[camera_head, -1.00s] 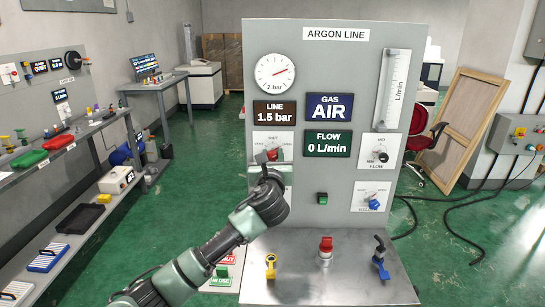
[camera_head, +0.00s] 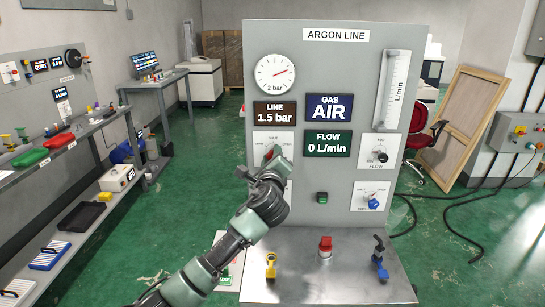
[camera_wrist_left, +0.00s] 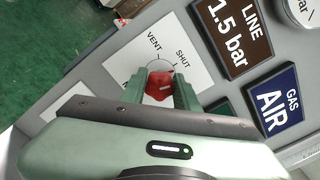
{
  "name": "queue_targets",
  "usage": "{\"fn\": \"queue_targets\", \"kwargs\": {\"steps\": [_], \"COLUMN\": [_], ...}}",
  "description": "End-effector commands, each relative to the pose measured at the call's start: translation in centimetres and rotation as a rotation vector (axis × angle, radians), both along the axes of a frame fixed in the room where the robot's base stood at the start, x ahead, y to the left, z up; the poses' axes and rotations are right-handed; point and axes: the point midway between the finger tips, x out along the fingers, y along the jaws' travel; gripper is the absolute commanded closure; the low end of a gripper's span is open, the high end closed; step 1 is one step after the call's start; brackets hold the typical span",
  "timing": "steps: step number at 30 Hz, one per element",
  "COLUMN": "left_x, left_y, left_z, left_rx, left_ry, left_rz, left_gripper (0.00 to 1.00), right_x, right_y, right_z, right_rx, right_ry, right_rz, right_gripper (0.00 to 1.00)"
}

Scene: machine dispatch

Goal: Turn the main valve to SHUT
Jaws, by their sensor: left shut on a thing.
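The main valve is a red knob (camera_head: 269,153) on a white plate (camera_head: 286,138) at the left of the argon panel, below the LINE display. My left gripper (camera_head: 273,160) is at the plate and partly covers the knob. In the left wrist view the red knob (camera_wrist_left: 159,86) sits between my two green fingers, which are shut on it. The words VENT and SHUT show on the plate (camera_wrist_left: 165,45) above it; the rest of the dial is hidden, so I cannot tell the knob's exact setting. My right gripper is not in view.
A gauge (camera_head: 276,73) and LINE display (camera_head: 275,113), reading 1.5 bar, are above the valve. The GAS display (camera_head: 329,107) reads AIR. Red, yellow and blue pieces stand on the metal shelf (camera_head: 330,285) below. A FLOW knob (camera_head: 381,156) and blue knob (camera_head: 374,202) are at right.

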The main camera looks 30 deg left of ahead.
Motion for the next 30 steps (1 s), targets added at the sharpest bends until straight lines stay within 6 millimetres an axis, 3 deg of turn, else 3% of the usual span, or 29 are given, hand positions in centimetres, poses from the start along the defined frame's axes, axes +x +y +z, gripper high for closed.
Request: {"fn": "queue_targets", "kwargs": {"steps": [12,30], "left_x": [-0.03,-0.04], "left_y": [0.02,0.05], "left_z": [-0.13,-0.16], "left_rx": [-0.207,-0.252], "left_ry": [-0.126,-0.153], "left_rz": [0.001,0.001], "left_gripper": [1.0,1.0], "right_x": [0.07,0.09], "right_y": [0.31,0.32], "right_z": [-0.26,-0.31], "right_rx": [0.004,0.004], "right_ry": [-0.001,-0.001], "right_rz": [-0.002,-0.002], "right_gripper": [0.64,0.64]}}
